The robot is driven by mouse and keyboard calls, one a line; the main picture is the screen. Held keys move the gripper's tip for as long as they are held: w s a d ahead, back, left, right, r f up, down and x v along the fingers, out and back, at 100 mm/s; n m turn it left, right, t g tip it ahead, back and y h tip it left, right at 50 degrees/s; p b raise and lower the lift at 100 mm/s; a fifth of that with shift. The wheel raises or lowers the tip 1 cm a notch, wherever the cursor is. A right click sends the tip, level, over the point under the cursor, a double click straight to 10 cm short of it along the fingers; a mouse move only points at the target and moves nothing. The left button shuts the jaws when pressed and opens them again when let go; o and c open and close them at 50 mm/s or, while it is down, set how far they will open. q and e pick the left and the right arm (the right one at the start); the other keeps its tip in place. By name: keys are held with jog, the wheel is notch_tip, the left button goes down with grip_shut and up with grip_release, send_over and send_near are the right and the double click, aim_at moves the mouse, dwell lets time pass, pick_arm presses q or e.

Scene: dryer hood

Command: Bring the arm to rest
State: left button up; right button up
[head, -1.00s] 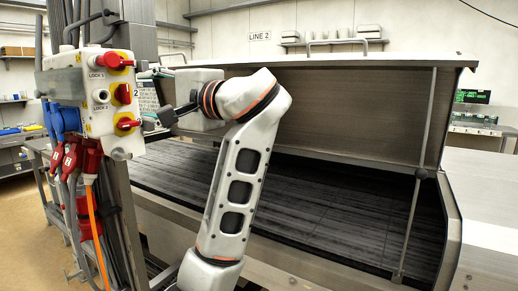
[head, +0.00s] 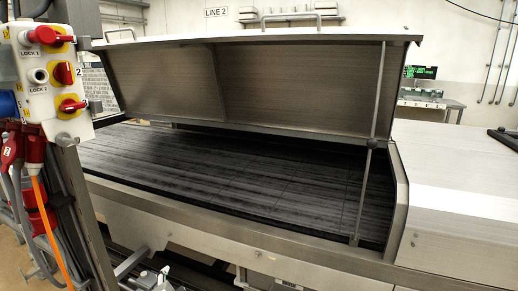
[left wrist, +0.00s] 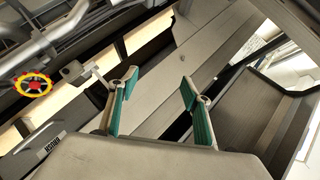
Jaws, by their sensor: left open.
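My left gripper (left wrist: 158,92) shows in the left wrist view. Its two green-padded fingers stand well apart with nothing between them, so it is open and empty. Grey metal panels and frame parts lie behind it. In the head view my left arm no longer crosses the scene. A small pale part at the bottom edge is too cut off to identify. My right gripper is not in view.
The dryer hood (head: 290,88) stands raised over the dark slatted bed (head: 220,170), with a prop rod (head: 369,145) at its right. A lockout box (head: 45,72) with red switches and cables stands left. A red-and-yellow wheel (left wrist: 33,84) shows in the wrist view.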

pick_arm(q)
jog(key=s+d+f+n+h, duration=0.1)
jog(key=s+f+h, duration=0.1)
jog(key=s+f, duration=0.4)
jog(key=s+d+f+n+g+h, duration=0.1)
jog(key=s+f, duration=0.5)
jog(key=s, duration=0.7)
jog(key=s+d+f+n+g+h, duration=0.1)
jog(key=s+f+n+h, duration=0.1)
jog(key=s+f, duration=0.5)
jog(key=s+n, duration=0.1)
jog(key=s, duration=0.1)
jog(key=shift+s+h, duration=0.3)
jog(key=shift+s, duration=0.1)
jog(key=c, duration=0.6)
jog(key=shift+a, duration=0.1)
